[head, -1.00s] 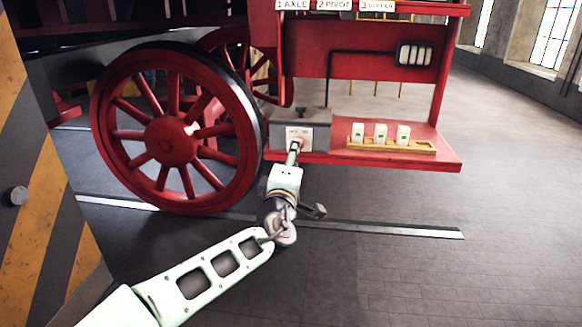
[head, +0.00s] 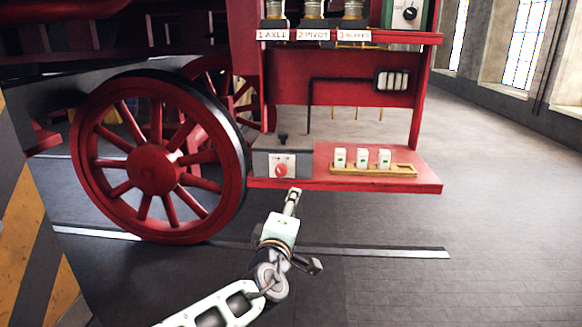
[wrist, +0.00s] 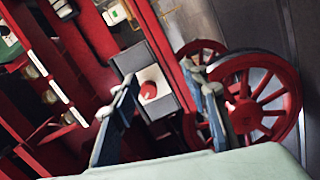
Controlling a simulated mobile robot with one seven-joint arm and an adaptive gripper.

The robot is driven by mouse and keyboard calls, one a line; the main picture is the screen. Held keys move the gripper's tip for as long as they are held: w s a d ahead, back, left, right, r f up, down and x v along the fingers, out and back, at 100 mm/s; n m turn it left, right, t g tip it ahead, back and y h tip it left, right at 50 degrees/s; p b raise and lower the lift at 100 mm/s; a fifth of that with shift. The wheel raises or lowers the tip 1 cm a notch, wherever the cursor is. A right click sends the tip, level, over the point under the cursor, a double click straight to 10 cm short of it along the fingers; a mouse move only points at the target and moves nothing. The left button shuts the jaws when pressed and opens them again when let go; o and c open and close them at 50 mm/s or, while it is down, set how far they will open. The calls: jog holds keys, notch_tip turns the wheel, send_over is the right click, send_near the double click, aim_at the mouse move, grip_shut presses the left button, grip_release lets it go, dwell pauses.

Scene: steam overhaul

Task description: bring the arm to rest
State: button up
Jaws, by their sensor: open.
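My gripper (head: 294,198) is in front of the red platform's edge, pointing at the grey box (head: 283,160) with a red round knob on a white plate (head: 282,166). In the head view its tip appears just below the plate. In the wrist view my gripper (wrist: 168,88) has its two fingers spread apart with nothing between them, and the red knob (wrist: 149,90) shows beyond the gap. The fingers look apart from the knob. My arm reaches up from the bottom of the head view.
A large red spoked wheel (head: 154,168) stands left of the box. A wooden tray (head: 372,170) with three white blocks sits on the red platform (head: 427,182). A striped yellow and black panel (head: 28,228) is at the left edge. Open floor (head: 500,215) lies to the right.

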jog(key=s+d+f+m+g+h, duration=0.2)
jog(key=d+f+m+g, duration=0.35)
jog(key=d+f, duration=0.6)
jog(key=s+d+f+m+g+y, duration=0.2)
jog(key=s+f+m+g, duration=0.35)
jog(key=s+f, duration=0.35)
jog(key=s+d+r+m+y, duration=0.1)
jog(key=s+d+r+m, duration=0.1)
jog(key=s+r, duration=0.85)
jog(key=s+d+r+m+y, duration=0.1)
jog(key=s+d+r, duration=0.1)
jog(key=s+r, duration=0.8)
notch_tip(320, 180, up, 14)
jog(key=w+p, duration=0.1)
jog(key=p, duration=1.3)
jog(key=shift+w+a+r+p, duration=0.15)
jog(key=shift+a+r+p, duration=0.1)
jog(key=shift+a+p, duration=0.15)
jog(key=shift+c, duration=0.6)
